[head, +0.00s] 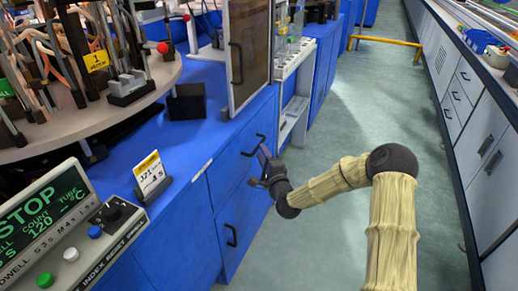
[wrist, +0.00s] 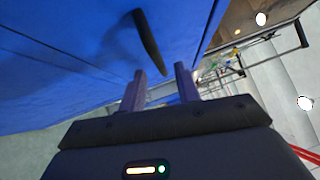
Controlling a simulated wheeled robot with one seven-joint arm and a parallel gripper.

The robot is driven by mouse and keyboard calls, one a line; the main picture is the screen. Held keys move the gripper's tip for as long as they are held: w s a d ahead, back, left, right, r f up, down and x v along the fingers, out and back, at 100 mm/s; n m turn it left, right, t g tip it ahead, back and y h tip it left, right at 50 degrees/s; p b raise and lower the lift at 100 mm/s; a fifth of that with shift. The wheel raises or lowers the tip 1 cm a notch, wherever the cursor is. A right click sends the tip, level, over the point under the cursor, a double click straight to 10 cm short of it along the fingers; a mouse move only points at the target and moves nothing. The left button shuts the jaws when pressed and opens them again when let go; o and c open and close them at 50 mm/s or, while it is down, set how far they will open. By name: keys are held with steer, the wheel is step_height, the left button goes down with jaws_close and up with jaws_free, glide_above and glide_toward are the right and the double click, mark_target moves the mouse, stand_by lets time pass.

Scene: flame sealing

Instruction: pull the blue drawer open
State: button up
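The blue drawer (head: 226,172) is in the upper front of the blue cabinet, left of my arm in the head view. Its front looks flush with the cabinet. Its dark bar handle (head: 254,147) sticks out near the right end of the front. My gripper (head: 260,168) is beside the drawer front, close to the handle. In the wrist view my gripper (wrist: 160,85) has its two fingers apart with nothing held between them. A dark handle (wrist: 150,42) lies just beyond the fingertips against the blue front. I cannot tell whether they touch.
A lower blue door has its own dark handle (head: 231,235). A framed panel (head: 248,50) stands on the counter above. A control box (head: 65,225) and a card holder (head: 151,178) sit at left. The floor (head: 345,120) is clear up to the white cabinets (head: 485,165) at right.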

steer(key=shift+b+x, duration=0.35)
steer(key=shift+x, duration=1.9)
jaws_close()
